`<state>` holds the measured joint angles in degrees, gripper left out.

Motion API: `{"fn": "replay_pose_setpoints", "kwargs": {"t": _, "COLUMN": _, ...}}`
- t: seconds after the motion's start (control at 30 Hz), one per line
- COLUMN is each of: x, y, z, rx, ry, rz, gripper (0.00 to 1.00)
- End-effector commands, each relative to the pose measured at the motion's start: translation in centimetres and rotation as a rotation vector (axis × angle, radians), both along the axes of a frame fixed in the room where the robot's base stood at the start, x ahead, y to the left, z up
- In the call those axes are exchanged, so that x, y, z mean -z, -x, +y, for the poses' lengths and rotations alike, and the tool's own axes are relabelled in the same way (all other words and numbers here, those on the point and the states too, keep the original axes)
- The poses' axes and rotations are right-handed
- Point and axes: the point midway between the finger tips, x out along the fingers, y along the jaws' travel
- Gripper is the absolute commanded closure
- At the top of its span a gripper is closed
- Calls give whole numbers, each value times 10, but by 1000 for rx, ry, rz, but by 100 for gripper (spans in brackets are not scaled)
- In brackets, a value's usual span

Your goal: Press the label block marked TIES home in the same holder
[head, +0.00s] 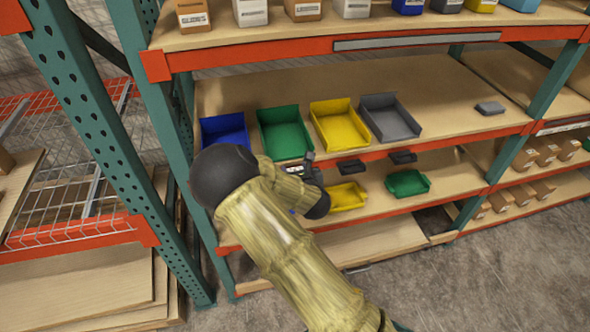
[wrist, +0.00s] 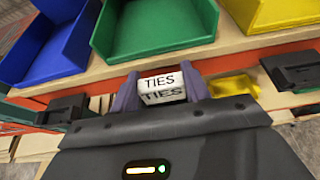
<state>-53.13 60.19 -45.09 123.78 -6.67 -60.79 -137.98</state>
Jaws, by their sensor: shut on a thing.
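The white label block marked TIES (wrist: 162,88) is between the two fingers of my gripper (wrist: 161,90) in the wrist view. TIES shows on two of its faces. My gripper is shut on it, at the orange shelf edge below the green bin (wrist: 155,25). In the head view my gripper (head: 300,168) is at that same edge, partly covered by my arm. A holder directly behind the block is hidden, so I cannot tell how far the block sits in one. Black holders show on either side in the wrist view, one left (wrist: 62,112) and one right (wrist: 293,72).
Blue (head: 224,130), green (head: 284,133), yellow (head: 340,125) and grey (head: 391,117) bins stand on the shelf above. A yellow bin (head: 347,196) and a green bin (head: 408,183) sit below. Black holders (head: 351,167) line the edge. A teal upright (head: 110,140) stands left.

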Motion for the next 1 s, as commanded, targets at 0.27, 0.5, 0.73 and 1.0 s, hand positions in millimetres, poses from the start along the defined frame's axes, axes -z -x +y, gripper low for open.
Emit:
{"fn": "replay_pose_setpoints", "kwargs": {"t": 0.27, "x": 3, "y": 0, "z": 0, "rx": 0, "ry": 0, "rz": 0, "gripper": 75}}
{"fn": "replay_pose_setpoints", "kwargs": {"t": 0.5, "x": 5, "y": 0, "z": 0, "rx": 0, "ry": 0, "rz": 0, "gripper": 75}}
{"fn": "replay_pose_setpoints", "kwargs": {"t": 0.73, "x": 8, "y": 0, "z": 0, "rx": 0, "ry": 0, "rz": 0, "gripper": 75}}
{"fn": "replay_pose_setpoints", "kwargs": {"t": 1.0, "x": 10, "y": 0, "z": 0, "rx": 0, "ry": 0, "rz": 0, "gripper": 75}}
